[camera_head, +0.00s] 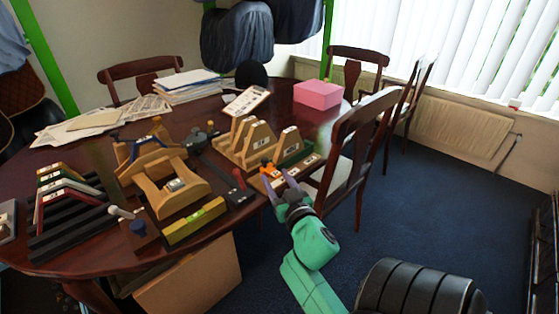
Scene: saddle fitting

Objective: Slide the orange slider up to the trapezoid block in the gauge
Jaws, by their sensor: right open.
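The orange slider (268,170) is small and sits on a light wooden strip at the right edge of the table. My right gripper (277,178) is at this edge with its two fingers apart, and the slider is at the fingertips. I cannot tell whether the fingers touch it. Wooden trapezoid-shaped blocks (246,138) stand just behind the slider, with a dark green strip beside them. Which one is the gauge's block is too small to tell. My left gripper is not in view.
A wooden saddle-shaped piece (170,189), a yellow level (194,222) and black rails (65,222) crowd the table's left and front. A pink box (318,94) and papers (187,84) lie farther back. A chair (350,150) stands close to the right of my gripper.

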